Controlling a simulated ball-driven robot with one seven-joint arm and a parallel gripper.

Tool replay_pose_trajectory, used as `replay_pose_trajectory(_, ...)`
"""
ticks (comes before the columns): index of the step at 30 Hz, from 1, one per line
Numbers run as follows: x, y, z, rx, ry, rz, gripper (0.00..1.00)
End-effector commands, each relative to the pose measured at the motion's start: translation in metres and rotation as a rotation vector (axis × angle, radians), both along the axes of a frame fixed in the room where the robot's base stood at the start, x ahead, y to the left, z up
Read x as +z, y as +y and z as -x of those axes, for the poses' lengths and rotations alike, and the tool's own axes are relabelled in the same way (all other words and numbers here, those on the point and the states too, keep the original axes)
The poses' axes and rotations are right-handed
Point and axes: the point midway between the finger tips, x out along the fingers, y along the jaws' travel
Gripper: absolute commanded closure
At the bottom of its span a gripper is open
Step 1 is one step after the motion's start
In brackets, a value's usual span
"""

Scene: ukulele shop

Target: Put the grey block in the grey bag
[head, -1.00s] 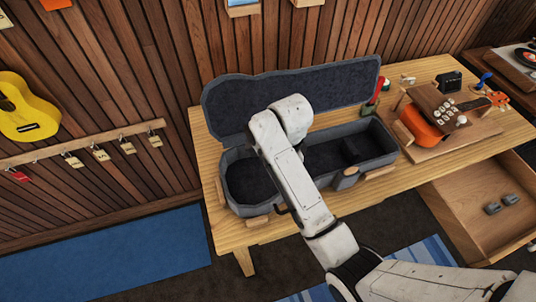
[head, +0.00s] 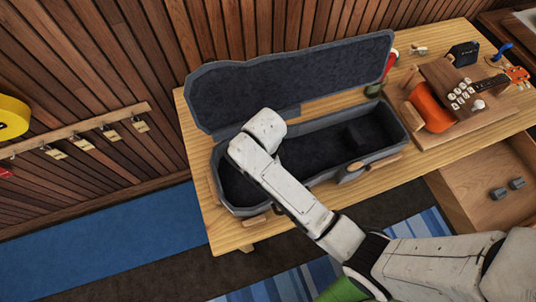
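The grey bag (head: 386,151) is an open instrument case on the wooden table, its lid raised against the wall side. Its dark inside is partly covered by my white arm. A raised dark part shows inside toward its right end. My arm reaches over the left part of the bag. My gripper is not visible, so what it holds cannot be seen.
An orange ukulele (head: 430,107) lies on a wooden board right of the bag. A black box (head: 464,54) stands behind it. The open drawer (head: 470,205) juts out below the table's right side. Part of a green thing (head: 343,290) shows at the bottom edge.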

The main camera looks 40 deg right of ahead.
Motion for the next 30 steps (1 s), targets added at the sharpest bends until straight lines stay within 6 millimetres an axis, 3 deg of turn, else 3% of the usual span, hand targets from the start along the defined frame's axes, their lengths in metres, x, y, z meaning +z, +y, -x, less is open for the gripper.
replay_pose_trajectory(10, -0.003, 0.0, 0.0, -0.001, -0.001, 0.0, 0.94)
replay_pose_trajectory(11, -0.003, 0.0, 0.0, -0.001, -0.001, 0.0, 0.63)
replay_pose_trajectory(18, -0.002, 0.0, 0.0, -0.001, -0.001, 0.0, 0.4)
replay_pose_trajectory(26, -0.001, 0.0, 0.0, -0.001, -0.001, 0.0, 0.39)
replay_pose_trajectory(30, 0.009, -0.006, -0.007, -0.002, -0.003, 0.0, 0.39)
